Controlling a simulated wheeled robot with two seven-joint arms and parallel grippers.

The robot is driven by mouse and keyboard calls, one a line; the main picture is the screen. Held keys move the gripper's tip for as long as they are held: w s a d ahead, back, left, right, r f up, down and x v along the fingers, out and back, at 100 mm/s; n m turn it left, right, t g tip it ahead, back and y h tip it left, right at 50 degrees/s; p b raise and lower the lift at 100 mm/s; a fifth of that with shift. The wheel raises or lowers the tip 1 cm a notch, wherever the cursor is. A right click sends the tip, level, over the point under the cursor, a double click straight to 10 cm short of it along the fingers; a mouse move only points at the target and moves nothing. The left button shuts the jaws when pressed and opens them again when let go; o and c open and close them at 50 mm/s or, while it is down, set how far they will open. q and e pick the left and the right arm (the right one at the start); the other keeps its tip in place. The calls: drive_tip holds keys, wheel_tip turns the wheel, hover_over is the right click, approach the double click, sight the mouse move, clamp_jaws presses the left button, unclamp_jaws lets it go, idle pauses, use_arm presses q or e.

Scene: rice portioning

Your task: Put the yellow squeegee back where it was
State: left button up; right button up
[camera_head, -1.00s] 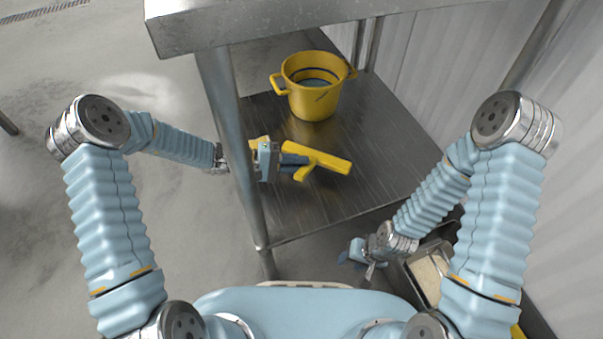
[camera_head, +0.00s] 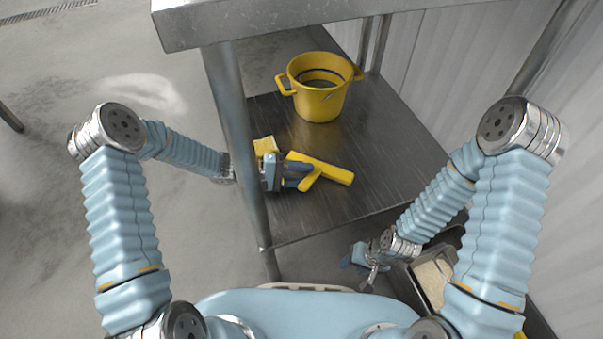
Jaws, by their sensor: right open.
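The yellow squeegee (camera_head: 327,171) is at the lower metal shelf, right of my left gripper (camera_head: 298,176). My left gripper reaches in past the shelf's front-left leg. Its dark fingers are closed around the squeegee's near part and hide some of it. I cannot tell whether the squeegee touches the shelf or is just above it. My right gripper (camera_head: 362,262) is open and empty, low near the shelf's near right corner, apart from the squeegee.
A yellow bucket (camera_head: 319,103) stands at the back of the lower shelf (camera_head: 385,140). A small yellow block (camera_head: 265,146) lies behind my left gripper. The metal leg (camera_head: 235,130) and upper tabletop (camera_head: 270,20) bound the space. A rice-filled container (camera_head: 432,280) is at the lower right.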

use_arm(q)
drive_tip(key=shift+r, duration=0.15)
drive_tip(key=v, duration=1.2)
drive_tip(key=shift+p, duration=0.35)
